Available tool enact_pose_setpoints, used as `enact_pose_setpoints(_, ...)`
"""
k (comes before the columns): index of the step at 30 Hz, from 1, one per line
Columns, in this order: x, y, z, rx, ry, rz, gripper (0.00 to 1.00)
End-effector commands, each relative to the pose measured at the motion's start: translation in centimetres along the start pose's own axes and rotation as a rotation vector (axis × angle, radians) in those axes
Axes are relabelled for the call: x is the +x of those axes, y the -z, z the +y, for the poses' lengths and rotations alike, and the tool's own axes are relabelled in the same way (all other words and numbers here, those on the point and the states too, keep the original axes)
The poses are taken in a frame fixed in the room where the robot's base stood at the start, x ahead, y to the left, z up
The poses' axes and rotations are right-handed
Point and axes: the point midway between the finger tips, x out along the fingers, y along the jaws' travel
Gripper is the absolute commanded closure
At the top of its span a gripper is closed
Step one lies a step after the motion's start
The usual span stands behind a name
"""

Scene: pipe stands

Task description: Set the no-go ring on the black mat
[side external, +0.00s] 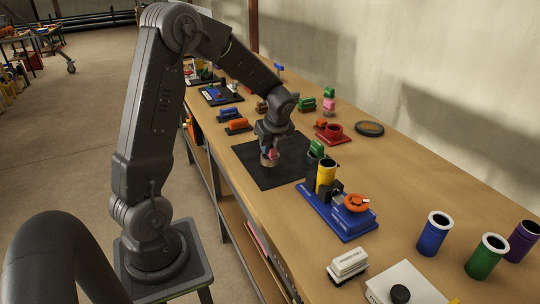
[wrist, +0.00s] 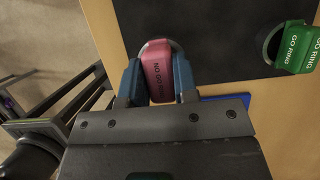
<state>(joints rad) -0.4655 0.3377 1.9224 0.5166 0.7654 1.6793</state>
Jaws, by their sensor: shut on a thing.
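The no-go ring (wrist: 160,70), with a red-pink lettered handle, is between the two blue fingertips of my gripper (wrist: 159,82), which is shut on it. In the side external view the no-go ring (side external: 270,157) hangs below my gripper (side external: 272,150), over the left part of the black mat (side external: 262,177). I cannot tell whether its underside touches the mat. The mat (wrist: 215,40) fills much of the wrist view's upper part. The green go ring (wrist: 293,48) is at the right of the wrist view; it also shows in the side external view (side external: 316,148), apart from my gripper.
A blue stand (side external: 345,222) with a yellow pipe (side external: 326,174) and an orange part (side external: 357,203) is close to the mat's near right corner. A red stand (side external: 333,135) is beyond the mat. Blue (side external: 433,235) and green (side external: 486,257) pipes stand at the right. The mat's middle is clear.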

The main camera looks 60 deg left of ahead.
Motion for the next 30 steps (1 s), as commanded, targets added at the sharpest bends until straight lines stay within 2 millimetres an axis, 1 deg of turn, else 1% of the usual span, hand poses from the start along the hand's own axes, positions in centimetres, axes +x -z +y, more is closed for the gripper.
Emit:
enact_pose_setpoints(7,3.1,1.3,0.1,0.002,-0.004,0.003,1.0)
enact_pose_setpoints(19,3.6,1.5,0.1,0.001,-0.001,0.001,1.0)
enact_pose_setpoints(20,3.6,1.5,0.1,0.001,-0.001,0.001,0.71)
enact_pose_setpoints(27,3.6,1.5,0.1,0.001,-0.001,0.001,0.48)
enact_pose_setpoints(30,3.6,1.5,0.1,0.001,-0.001,0.001,0.47)
